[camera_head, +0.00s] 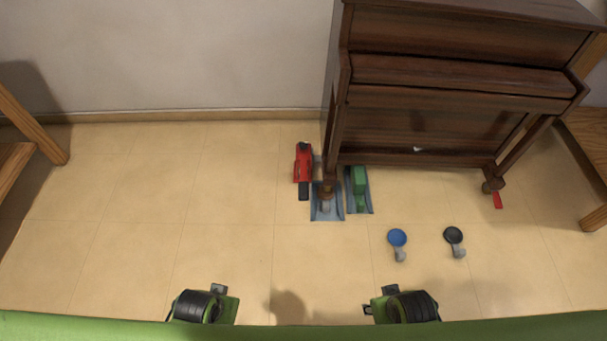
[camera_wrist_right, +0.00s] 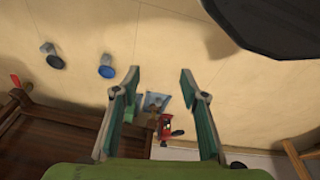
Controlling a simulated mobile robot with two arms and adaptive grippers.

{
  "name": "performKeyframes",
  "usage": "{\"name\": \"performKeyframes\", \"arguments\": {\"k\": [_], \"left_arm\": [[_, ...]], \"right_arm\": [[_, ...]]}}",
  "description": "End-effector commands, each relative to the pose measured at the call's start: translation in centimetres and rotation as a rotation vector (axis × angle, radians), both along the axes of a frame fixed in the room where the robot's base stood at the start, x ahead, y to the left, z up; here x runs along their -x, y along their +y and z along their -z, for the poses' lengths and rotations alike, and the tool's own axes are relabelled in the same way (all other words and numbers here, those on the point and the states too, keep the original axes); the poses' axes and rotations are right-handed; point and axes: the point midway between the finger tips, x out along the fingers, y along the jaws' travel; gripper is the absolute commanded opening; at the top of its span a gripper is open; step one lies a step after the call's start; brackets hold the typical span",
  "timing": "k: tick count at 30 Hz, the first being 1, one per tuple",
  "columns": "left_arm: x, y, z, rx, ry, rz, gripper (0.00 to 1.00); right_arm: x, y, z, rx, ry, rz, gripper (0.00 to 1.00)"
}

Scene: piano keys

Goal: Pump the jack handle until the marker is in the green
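A green block (camera_head: 359,182) sits right of that leg. I cannot make out a marker. My right gripper (camera_wrist_right: 159,75) is open and empty in its wrist view, well away from the jack. My left gripper (camera_head: 219,290) is at the bottom of the head view, far from the jack; its fingers are too unclear to read.
The brown upright piano (camera_head: 430,98) stands against the wall. Blue-grey plates (camera_head: 320,213) lie by its left front leg. A blue cup-like piece (camera_head: 397,237) and a black one (camera_head: 454,235) lie on the floor. A red wedge (camera_head: 497,200) is by the right leg. The left floor is clear.

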Motion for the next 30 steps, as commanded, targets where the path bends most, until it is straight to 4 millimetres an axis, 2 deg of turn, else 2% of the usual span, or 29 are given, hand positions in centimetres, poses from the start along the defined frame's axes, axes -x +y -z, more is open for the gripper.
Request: {"name": "performKeyframes", "arguments": {"k": [3, 17, 30], "left_arm": [[0.2, 0.7, -0.3, -0.011, -0.005, -0.004, 0.0], [0.2, 0.6, -0.4, -0.009, -0.003, -0.003, 0.0], [0.2, 0.6, -1.5, -0.009, -0.004, -0.003, 0.0]], "right_arm": [[0.0, 0.0, 0.2, 0.0, 0.0, 0.0, 0.4], [0.1, 0.0, 0.4, 0.0, 0.002, 0.0, 0.4], [1.7, -0.2, 4.5, 0.003, 0.029, -0.005, 0.4]]}}
